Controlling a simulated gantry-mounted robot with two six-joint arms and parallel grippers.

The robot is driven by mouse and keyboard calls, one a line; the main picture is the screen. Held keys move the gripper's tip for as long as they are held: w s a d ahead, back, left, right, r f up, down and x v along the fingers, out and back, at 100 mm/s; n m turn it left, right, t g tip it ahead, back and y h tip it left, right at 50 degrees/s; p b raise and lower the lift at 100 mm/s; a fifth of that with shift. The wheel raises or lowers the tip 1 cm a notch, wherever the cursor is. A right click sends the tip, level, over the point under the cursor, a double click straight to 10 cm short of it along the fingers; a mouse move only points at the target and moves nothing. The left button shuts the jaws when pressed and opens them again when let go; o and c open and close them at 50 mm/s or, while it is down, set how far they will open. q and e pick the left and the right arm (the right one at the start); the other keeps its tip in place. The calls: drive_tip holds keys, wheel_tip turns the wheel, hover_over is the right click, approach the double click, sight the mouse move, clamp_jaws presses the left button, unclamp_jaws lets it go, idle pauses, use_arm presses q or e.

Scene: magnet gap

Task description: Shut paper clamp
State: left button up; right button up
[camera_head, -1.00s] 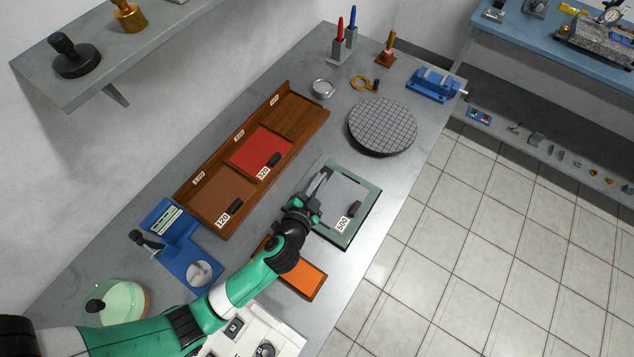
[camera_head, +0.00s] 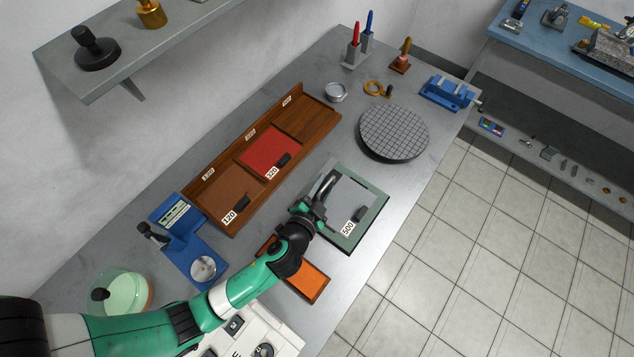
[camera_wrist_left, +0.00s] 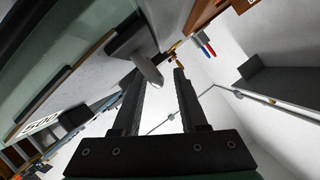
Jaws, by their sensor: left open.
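The paper clamp (camera_head: 329,186) is a dark bar along the left side of the green-framed plate (camera_head: 377,207). A grey sheet tagged 500 lies in the frame. My left gripper (camera_head: 318,209) is at the near end of the clamp, low over the frame's left edge. In the left wrist view a rounded grey bar end (camera_wrist_left: 147,70), apparently part of the clamp, reaches close to the fingertips of the left gripper (camera_wrist_left: 158,75). The fingers are apart, and I see nothing held; contact with the bar cannot be told. My right gripper is not in view.
A wooden tray (camera_head: 217,172) with red and brown sheets lies left of the frame. An orange block (camera_head: 313,284) lies below my left wrist. A round gridded plate (camera_head: 394,132) stands beyond the frame, with a blue vise (camera_head: 446,93) further back. The bench's right edge is close.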

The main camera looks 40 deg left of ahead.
use_arm(q)
drive_tip(key=p+v, duration=0.1)
drive_tip(key=v, duration=0.9)
drive_tip(key=shift+s, duration=0.35)
